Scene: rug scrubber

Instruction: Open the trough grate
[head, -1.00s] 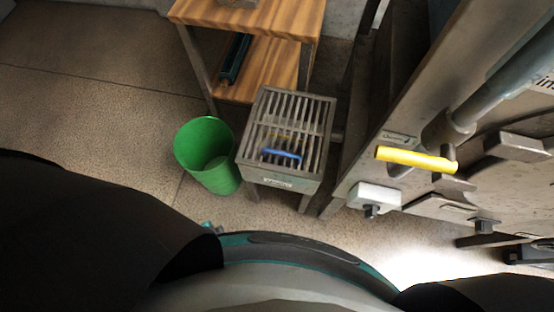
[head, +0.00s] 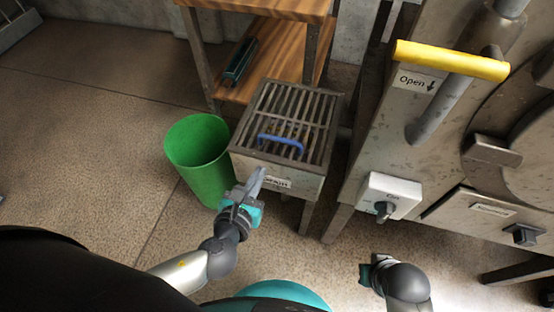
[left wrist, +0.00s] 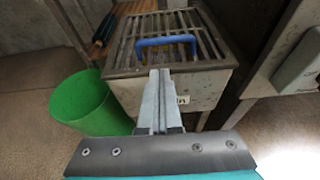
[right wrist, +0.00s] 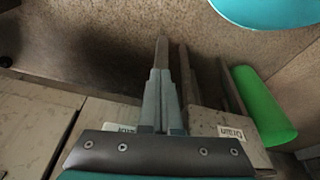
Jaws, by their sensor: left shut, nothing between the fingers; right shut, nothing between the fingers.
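The trough grate (head: 292,116) is a set of dark metal bars lying flat over a grey metal trough (head: 301,183) on legs. A blue handle (head: 281,140) stands on the grate's near part. The grate (left wrist: 188,24) and blue handle (left wrist: 166,41) also show in the left wrist view. My left gripper (head: 258,176) is shut and empty, in front of the trough's near face and apart from the handle. My right gripper (right wrist: 161,75) is shut and empty; the head view shows only its wrist, low at the right of the trough.
A green bin (head: 198,150) stands left of the trough. A wooden shelf (head: 262,73) is behind it. A large metal machine with a yellow handle (head: 450,60) and a white switch box (head: 389,195) stands to the right.

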